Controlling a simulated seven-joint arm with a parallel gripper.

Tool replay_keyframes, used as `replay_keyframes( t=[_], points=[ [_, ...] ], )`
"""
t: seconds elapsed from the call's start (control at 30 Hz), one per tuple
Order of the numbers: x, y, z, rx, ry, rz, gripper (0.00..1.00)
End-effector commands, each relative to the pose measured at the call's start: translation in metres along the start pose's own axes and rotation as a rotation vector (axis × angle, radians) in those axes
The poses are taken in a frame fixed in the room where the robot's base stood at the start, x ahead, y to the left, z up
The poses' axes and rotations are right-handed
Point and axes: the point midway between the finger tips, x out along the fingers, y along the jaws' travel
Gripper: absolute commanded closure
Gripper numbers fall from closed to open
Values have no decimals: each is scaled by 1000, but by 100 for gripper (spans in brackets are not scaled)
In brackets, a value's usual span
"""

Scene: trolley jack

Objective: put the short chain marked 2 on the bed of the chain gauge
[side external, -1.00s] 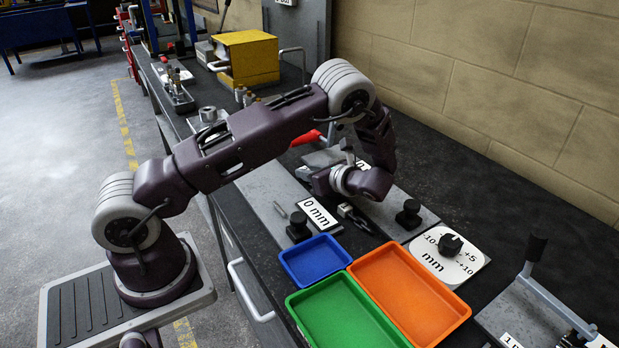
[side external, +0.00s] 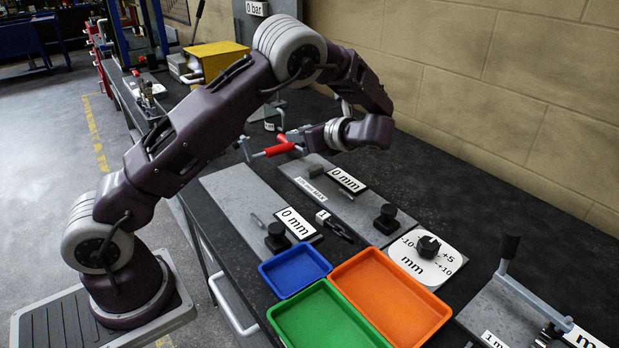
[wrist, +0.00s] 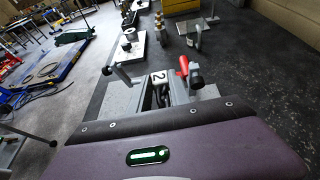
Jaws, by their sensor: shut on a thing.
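In the wrist view the white tag of the short chain marked 2 (wrist: 158,77) shows between the jaws of my gripper (wrist: 163,92), dark links beside it. My gripper is shut on this chain. In the side view my gripper (side external: 300,138) points left, above the bench near a red-handled lever (side external: 280,147); the chain is too small to make out there. Two grey gauge plates with 0 mm displays lie on the bench: a front one (side external: 235,190) and a back one (side external: 355,212) with a MAX label. I cannot tell which is the chain gauge.
A chain tagged 1 (side external: 338,228) lies on the bench between the plates. Blue (side external: 268,270), orange (side external: 440,305) and green (side external: 290,325) trays stand at the front. A white mm dial (side external: 415,268) lies right of the plates. Black knobs stand on both plates.

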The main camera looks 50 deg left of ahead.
Motion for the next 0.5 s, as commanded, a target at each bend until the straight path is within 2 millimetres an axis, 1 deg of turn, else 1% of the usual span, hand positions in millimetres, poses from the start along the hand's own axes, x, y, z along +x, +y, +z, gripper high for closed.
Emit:
replay_keyframes(
  t=[0.03, 0.1, 0.2, 0.27, 0.33, 0.37, 0.5],
  points=[
    [-12, -13, 9, -5, -1, -14, 100],
    [-30, -28, 20, 1, 0, -26, 100],
    [-52, -44, 35, 11, 8, -42, 100],
    [-60, -49, 39, 18, 11, -49, 100],
    [-61, -51, 32, 26, 13, -50, 100],
    [-58, -51, 25, 30, 13, -49, 100],
    [-40, -50, -20, 33, 11, -47, 100]
  ],
)
